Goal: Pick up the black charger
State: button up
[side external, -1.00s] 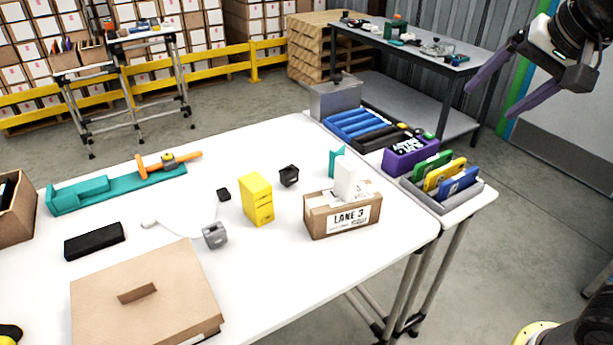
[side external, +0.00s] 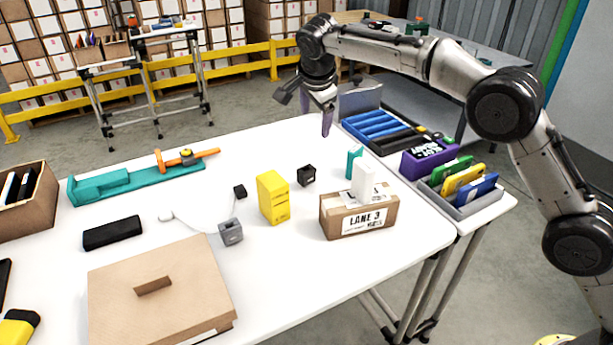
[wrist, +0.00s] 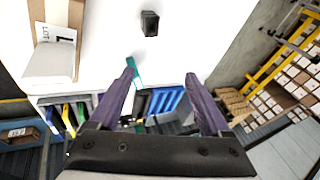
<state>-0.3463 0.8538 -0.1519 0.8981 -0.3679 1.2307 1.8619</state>
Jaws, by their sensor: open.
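A small black cube-like block (side external: 306,175), which looks like the black charger, stands on the white table between the yellow box and the teal piece. It also shows in the wrist view (wrist: 150,23), near the top edge, beyond my fingertips. My gripper (side external: 318,122) hangs above the table's back edge, behind and above the block. Its purple fingers (wrist: 160,70) are spread apart, with nothing held between them. A smaller black cube (side external: 239,191) sits left of the yellow box, by a pale cable; I cannot tell whether it is a charger too.
The yellow box (side external: 272,197), the LANE 3 carton (side external: 337,228) with a white box (side external: 363,182) on it, and the teal piece (side external: 355,163) stand around the block. A grey slotted cube (side external: 230,232) is nearer the front. Trays and bins line the right side.

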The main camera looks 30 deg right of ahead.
send_near(308, 171)
jog(key=shift+n+g, duration=0.3)
jog(key=shift+g, duration=0.1)
jog(key=x, duration=0.5)
jog(key=shift+w+a+r, duration=0.1)
jog(key=shift+w+r, duration=0.05)
jog(key=shift+w, duration=0.2)
jog(key=shift+x, duration=2.85)
jog(key=shift+c, duration=0.4)
jog(key=shift+r, duration=0.1)
grip_shut()
